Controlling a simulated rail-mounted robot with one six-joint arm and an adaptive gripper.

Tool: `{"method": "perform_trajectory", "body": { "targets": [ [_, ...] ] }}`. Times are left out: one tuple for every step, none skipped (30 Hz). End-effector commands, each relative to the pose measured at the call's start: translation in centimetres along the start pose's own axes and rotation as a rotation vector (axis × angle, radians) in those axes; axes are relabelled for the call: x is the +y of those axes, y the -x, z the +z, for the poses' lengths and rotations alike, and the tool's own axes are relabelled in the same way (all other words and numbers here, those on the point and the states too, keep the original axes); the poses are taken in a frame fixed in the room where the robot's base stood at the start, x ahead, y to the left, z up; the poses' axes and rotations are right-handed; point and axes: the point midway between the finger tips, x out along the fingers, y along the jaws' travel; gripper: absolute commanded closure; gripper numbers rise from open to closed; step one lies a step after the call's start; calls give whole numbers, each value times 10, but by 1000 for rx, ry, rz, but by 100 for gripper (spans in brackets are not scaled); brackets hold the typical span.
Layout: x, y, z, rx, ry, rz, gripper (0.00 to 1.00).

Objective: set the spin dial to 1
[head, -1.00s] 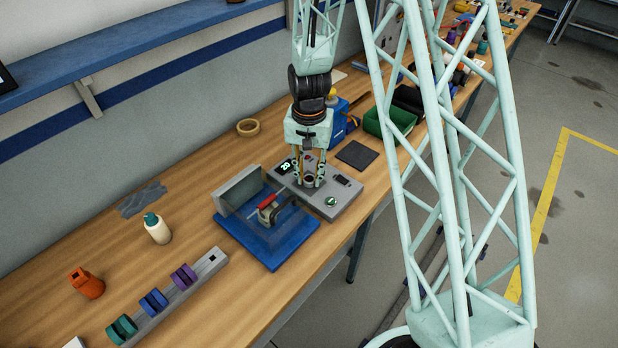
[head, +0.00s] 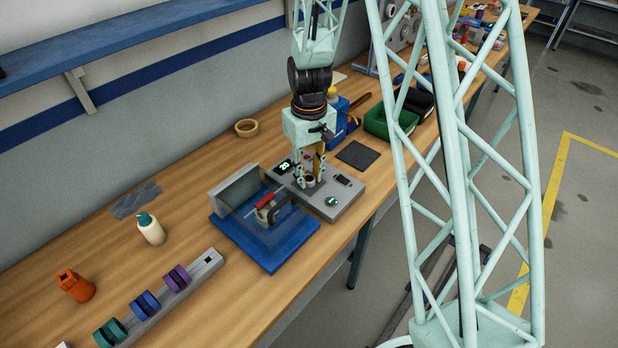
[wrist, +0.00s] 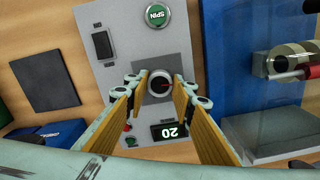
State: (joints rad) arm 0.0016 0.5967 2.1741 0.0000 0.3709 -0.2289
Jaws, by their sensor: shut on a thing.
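The spin dial (wrist: 160,85) is a dark round knob with a light rim and a red pointer mark aimed to the right in the wrist view. It is on the grey control panel (wrist: 112,66), which also shows in the head view (head: 332,204). My gripper (wrist: 160,86) has its fingertips on both sides of the dial and is shut on it. In the head view, my gripper (head: 310,180) points down at the panel and partly hides the dial. A green-lit display (wrist: 169,131) appears to read 20. A green SPIN button (wrist: 156,14) is at the panel's other end.
A blue fixture base (head: 272,257) with a red-handled clamp (head: 265,200) stands close beside the panel. A dark pad (head: 358,155) and a green bin (head: 378,122) lie on the other side. A bottle (head: 151,229) and several spools stand farther left.

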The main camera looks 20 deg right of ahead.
Motion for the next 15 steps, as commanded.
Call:
{"method": "perform_trajectory", "body": {
  "targets": [
    [0, -1, -1, 1, 24, 0, 87],
    [0, -1, 0, 1, 40, 0, 87],
    [0, -1, 0, 1, 57, 0, 87],
    [0, -1, 0, 1, 71, 0, 87],
    [0, 0, 0, 1, 81, 0, 87],
    [0, 0, 0, 1, 95, 0, 87],
    [0, 0, 0, 1, 104, 0, 87],
    [0, 0, 0, 1, 112, 0, 87],
    [0, 0, 0, 1, 121, 0, 87],
    [0, 0, 0, 1, 127, 0, 87],
    [0, 0, 0, 1, 131, 0, 87],
    [0, 0, 0, 1, 136, 0, 87],
    [0, 0, 0, 1, 138, 0, 87],
    [0, 0, 0, 1, 140, 0, 87],
    [0, 0, 0, 1, 142, 0, 87]
  ]
}}
